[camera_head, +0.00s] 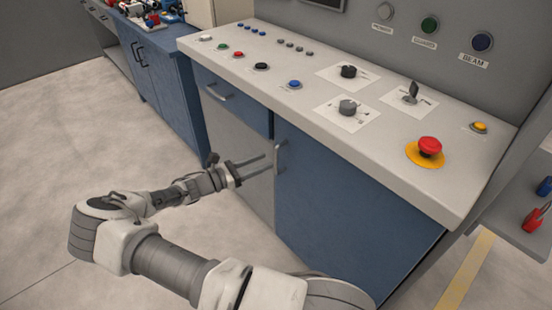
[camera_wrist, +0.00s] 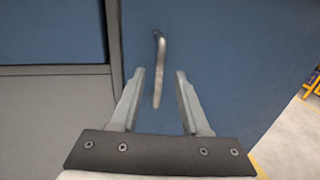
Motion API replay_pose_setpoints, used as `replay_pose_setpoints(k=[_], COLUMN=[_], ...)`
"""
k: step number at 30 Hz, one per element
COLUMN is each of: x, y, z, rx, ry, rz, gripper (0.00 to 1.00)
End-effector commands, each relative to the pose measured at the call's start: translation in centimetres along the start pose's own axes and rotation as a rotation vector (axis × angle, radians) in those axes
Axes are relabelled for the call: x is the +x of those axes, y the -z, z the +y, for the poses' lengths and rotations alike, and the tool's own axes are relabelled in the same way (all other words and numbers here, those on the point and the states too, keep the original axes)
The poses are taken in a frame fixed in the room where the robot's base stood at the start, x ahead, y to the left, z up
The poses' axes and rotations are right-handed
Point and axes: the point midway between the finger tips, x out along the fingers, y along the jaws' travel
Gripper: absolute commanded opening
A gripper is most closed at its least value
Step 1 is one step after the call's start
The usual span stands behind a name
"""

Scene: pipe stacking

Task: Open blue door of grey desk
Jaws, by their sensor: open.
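The grey desk (camera_head: 340,135) stands at the right in the head view, with a blue door (camera_head: 335,210) on its front below the top. A vertical metal handle (camera_head: 281,156) sits near the door's left edge. The door looks shut. My gripper (camera_head: 268,163) is open and empty in front of the desk, close to the handle. In the wrist view, the open fingers (camera_wrist: 159,72) point at the blue door (camera_wrist: 230,60). The handle (camera_wrist: 159,70) shows between the fingertips. I cannot tell whether the fingers reach around it.
A blue drawer (camera_head: 232,98) with a handle and a grey panel (camera_head: 238,145) lie left of the door. The desk top carries buttons, knobs and a red emergency button (camera_head: 430,147). Another blue cabinet (camera_head: 160,75) stands at the back left. The floor at the left is clear.

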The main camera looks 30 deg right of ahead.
Motion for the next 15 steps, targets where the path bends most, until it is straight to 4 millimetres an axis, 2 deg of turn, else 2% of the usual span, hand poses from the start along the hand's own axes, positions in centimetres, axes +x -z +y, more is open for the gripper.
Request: replay_pose_setpoints(k=[1, 6, 10, 15], x=[1.1, 3.8, 5.0, 5.5], y=[0.2, 0.1, 0.1, 0.0], z=[-0.1, -0.1, 0.0, 0.0], rx=[-0.001, 0.000, 0.000, 0.000], ry=[0.004, 0.002, 0.001, 0.001], rz=[-0.003, -0.001, 0.000, 0.000], gripper=[0.46, 0.46, 0.46, 0.46])
